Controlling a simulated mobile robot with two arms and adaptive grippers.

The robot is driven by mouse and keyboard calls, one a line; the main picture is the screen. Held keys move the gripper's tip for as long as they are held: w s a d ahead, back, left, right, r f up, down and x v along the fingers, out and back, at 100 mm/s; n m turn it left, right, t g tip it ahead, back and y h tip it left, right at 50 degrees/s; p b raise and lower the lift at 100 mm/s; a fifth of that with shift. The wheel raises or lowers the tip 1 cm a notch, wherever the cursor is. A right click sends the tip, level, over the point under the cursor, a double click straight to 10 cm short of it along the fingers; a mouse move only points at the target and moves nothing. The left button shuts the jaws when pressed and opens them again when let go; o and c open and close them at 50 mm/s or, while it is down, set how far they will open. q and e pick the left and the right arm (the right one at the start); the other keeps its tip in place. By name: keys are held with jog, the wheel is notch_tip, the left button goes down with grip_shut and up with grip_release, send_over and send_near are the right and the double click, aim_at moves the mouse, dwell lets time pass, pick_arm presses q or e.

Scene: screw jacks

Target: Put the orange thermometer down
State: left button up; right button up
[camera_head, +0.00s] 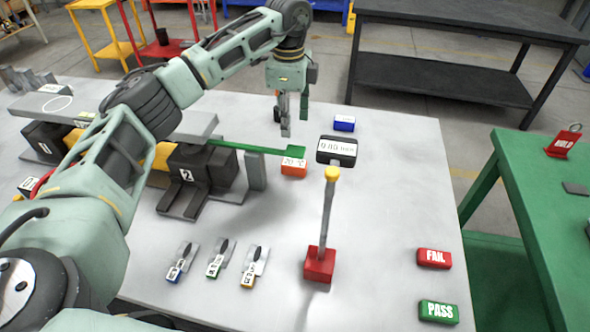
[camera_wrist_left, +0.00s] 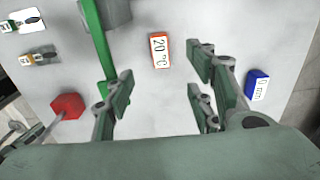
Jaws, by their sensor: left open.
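The orange thermometer (camera_head: 293,168), a small block with a white "20 °C" display, rests on the grey table (camera_head: 390,200) beside the end of a green bar. In the left wrist view the thermometer (camera_wrist_left: 160,50) lies flat beyond the fingertips, with bare table around it. My left gripper (camera_head: 290,128) is above the table, behind the thermometer, and its fingers (camera_wrist_left: 160,98) are spread open with nothing between them. The thermometer is apart from the fingers. My right gripper is in neither view.
The green bar (camera_head: 240,147) reaches from the black jack numbered 2 (camera_head: 205,170). FAIL (camera_head: 434,258) and PASS (camera_head: 439,311) blocks lie front right.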

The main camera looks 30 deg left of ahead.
aim_at(290, 162)
pick_arm(q)
notch_tip(290, 162, down, 16)
jog(key=shift+r+p, duration=0.25)
jog(key=shift+p, duration=0.85)
grip_shut()
